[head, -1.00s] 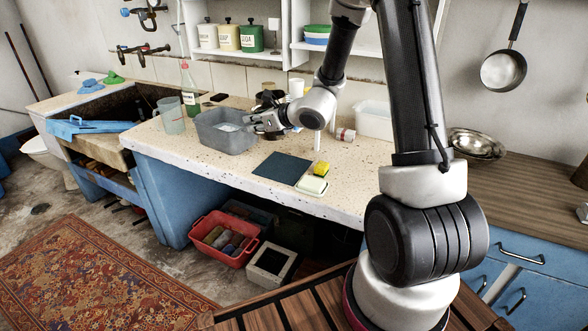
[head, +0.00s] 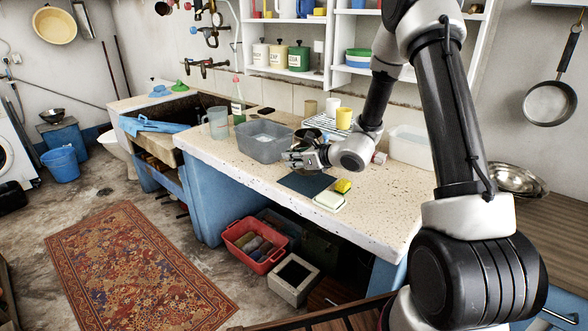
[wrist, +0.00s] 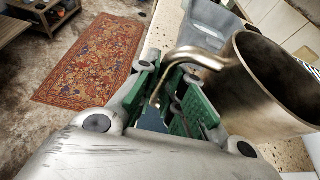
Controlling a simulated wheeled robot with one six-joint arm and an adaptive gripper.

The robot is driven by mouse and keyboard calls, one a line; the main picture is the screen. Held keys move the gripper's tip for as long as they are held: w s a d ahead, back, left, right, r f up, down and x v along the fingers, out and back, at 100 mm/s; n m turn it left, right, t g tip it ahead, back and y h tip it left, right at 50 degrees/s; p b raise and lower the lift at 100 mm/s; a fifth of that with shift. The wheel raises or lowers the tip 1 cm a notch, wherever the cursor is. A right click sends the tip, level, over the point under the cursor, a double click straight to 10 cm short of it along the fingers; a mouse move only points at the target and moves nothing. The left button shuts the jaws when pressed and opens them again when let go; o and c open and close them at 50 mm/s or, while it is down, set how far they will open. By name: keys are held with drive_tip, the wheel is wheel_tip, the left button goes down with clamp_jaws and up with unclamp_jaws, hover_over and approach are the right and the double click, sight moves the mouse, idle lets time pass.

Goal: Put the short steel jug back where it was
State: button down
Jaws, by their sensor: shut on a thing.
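The steel jug (wrist: 265,85) fills the right of the wrist view, brownish and metallic, with its open mouth showing. Its bent handle (wrist: 190,56) runs between the green-padded fingers of my gripper (wrist: 172,103), which is shut on it. In the head view my gripper (head: 294,157) is at the front right corner of the grey basin (head: 262,150), just behind the dark mat (head: 303,184). There the jug is mostly hidden by the gripper and wrist. I cannot tell whether its base touches the counter.
A yellow sponge (head: 343,186) and a white soap dish (head: 329,202) lie right of the mat. A dish rack (head: 325,124) with cups stands behind my wrist. The counter's front right is clear.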

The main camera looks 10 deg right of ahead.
drive_tip(key=shift+f, duration=1.6)
drive_tip(key=shift+f, duration=0.15)
drive_tip(key=c, duration=1.5)
unclamp_jaws()
